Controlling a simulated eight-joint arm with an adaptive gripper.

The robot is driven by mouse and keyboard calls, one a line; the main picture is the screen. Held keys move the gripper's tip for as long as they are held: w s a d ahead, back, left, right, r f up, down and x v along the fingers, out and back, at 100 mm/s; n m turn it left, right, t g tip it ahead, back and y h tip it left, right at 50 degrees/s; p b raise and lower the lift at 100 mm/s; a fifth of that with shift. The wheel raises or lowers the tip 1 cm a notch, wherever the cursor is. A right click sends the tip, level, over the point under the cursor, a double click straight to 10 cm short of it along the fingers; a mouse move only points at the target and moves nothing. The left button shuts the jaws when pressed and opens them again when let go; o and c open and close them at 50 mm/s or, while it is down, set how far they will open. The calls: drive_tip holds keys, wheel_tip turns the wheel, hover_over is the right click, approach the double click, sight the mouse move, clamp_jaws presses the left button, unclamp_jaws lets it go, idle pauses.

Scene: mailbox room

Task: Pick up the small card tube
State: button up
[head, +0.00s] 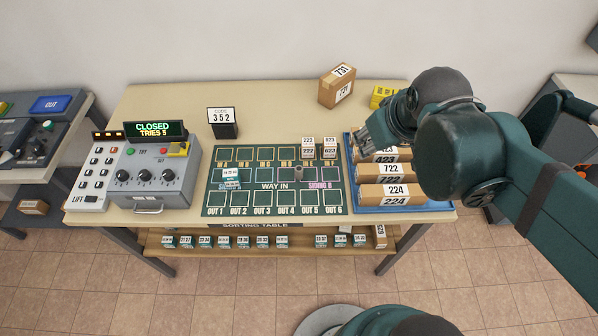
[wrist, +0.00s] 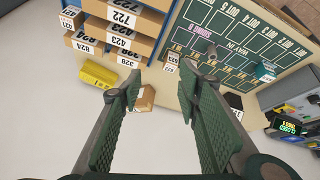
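A small upright grey-brown cylinder (head: 298,172), which looks like the card tube, stands on the green sorting board (head: 225,207) near the SIDING B label in the head view. In the wrist view a small grey shape (wrist: 211,54) near the right fingertip may be the same tube; it is too small to be sure. My gripper (head: 366,137) is above the blue tray at the right of the table, to the right of the tube and apart from it. In the wrist view my gripper (wrist: 160,80) has its fingers wide apart with nothing held between them.
Numbered blocks (head: 319,148) stand behind the tube. A blue tray (head: 420,207) with long numbered boxes lies right. A brown box (head: 337,87) and a yellow block (head: 382,95) are at the back. A code stand (head: 222,123) and a grey control box (head: 150,170) stand left.

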drive_tip(key=w+a+f+n+g+p, duration=0.1)
drive_tip(key=w+a+f+n+g, duration=0.2)
drive_tip(key=w+a+f+n, duration=0.5)
drive_tip(key=n+g, duration=0.3)
drive_tip(key=n, duration=0.5)
hover_over(299, 169)
drive_tip(key=d, duration=0.1)
wheel_tip(299, 169, down, 9)
drive_tip(key=shift+w+r+p, duration=0.1)
drive_tip(key=shift+r+p, duration=0.1)
drive_tip(key=shift+p, duration=0.2)
drive_tip(key=shift+a+f+n, duration=0.35)
drive_tip(key=shift+f+n, duration=0.05)
drive_tip(key=shift+f, duration=0.2)
drive_tip(key=shift+f, duration=1.3)
drive_tip(key=shift+f, duration=0.15)
drive_tip(key=shift+a+f+b, duration=0.1)
drive_tip(key=shift+f+b, duration=0.3)
drive_tip(key=shift+f, duration=2.05)
drive_tip(key=c, duration=0.8)
